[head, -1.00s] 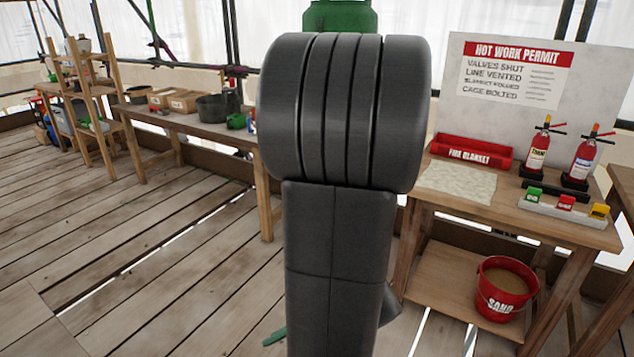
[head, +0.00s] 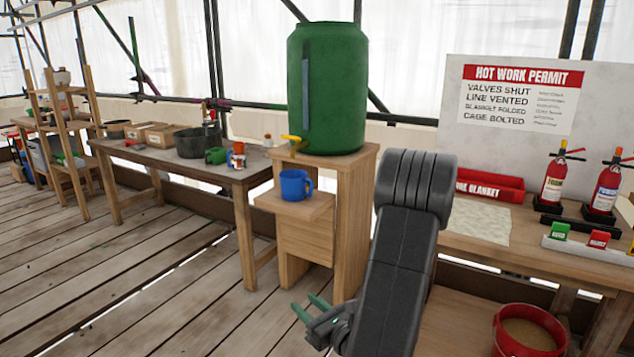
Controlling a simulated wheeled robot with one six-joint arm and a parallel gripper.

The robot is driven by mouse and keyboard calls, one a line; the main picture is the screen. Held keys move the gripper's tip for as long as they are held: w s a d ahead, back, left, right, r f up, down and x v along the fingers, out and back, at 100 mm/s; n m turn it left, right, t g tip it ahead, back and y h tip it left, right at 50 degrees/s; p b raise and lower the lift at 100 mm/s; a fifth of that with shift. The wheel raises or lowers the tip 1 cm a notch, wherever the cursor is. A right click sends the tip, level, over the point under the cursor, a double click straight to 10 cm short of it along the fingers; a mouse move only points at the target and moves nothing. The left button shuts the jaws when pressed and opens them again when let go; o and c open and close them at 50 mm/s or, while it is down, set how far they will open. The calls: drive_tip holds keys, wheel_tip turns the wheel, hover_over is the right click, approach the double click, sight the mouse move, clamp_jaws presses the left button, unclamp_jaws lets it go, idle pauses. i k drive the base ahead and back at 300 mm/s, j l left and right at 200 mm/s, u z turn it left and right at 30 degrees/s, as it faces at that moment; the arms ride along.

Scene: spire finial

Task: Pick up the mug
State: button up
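A blue mug (head: 295,186) stands upright on the small wooden shelf (head: 275,204) of a wooden stand, below the yellow tap of a green water barrel (head: 327,90). My gripper (head: 306,308) shows at the bottom centre, low in front of the stand and well apart from the mug. Its two green fingers are spread with a gap between them, and nothing shows in the gap. Part of my gripper is hidden behind my dark arm link.
A long workbench (head: 160,157) left of the stand holds boxes, a dark bucket (head: 193,141), a green mug (head: 217,155) and small containers. At right a bench (head: 480,250) carries a red tray and extinguishers, with a red bucket (head: 528,333) below. Plank floor at left is clear.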

sight(292, 181)
drive_tip(key=i+j+z, duration=0.7)
drive_tip(key=j, duration=0.2)
drive_tip(key=i+j+z, duration=0.25)
drive_tip(key=j+z, duration=0.2)
drive_tip(key=j, duration=0.25)
drive_tip(key=i+j+z, duration=0.25)
drive_tip(key=j, duration=0.2)
drive_tip(key=j+z, duration=0.15)
drive_tip(key=j, duration=0.3)
drive_tip(key=k+j+z, duration=0.15)
drive_tip(key=j, duration=0.3)
drive_tip(key=j+z, duration=0.15)
drive_tip(key=j, duration=0.3)
drive_tip(key=k+j+z, duration=0.15)
drive_tip(key=j, duration=0.25)
